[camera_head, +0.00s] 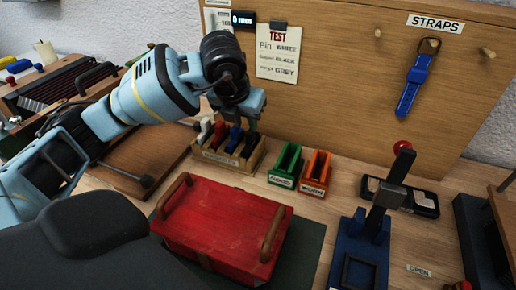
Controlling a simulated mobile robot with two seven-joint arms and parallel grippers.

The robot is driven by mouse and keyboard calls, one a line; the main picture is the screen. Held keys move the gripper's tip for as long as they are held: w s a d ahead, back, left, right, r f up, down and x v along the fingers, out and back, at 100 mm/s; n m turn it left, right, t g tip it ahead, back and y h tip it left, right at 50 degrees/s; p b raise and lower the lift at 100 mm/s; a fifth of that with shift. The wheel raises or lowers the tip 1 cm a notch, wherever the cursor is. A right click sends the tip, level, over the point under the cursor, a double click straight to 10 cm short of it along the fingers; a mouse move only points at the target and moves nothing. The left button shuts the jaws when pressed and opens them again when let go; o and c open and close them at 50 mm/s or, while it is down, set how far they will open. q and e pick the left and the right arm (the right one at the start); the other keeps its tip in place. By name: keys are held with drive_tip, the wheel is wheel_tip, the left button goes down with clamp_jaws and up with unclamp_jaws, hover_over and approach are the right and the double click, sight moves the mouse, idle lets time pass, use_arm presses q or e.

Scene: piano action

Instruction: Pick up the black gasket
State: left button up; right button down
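A small wooden rack (226,162) on the bench holds upright pieces in white (204,129), red (219,132), blue (235,138) and black (250,146). The black piece is at the rack's right end and seems to be the black gasket. My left gripper (249,122) points down just above the rack's right end, over the blue and black pieces. Its fingertips are small and partly merge with the dark pieces, so I cannot tell whether they are apart or touch the black one. My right gripper is out of view.
Right of the rack stand a green holder (286,168) and an orange holder (316,174). A red box (219,222) with two wooden handles lies in front. A blue lever press (362,240) stands at right. A wooden board (340,70) with notes and a blue strap rises behind.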

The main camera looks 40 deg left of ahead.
sight(250, 133)
use_arm(q)
drive_tip(key=shift+s+f, duration=0.1)
drive_tip(key=shift+x, duration=0.85)
drive_tip(key=shift+w+x, duration=0.15)
drive_tip(key=shift+x, duration=1.25)
drive_tip(key=shift+w+x, duration=0.2)
drive_tip(key=shift+x, duration=1.2)
clamp_jaws()
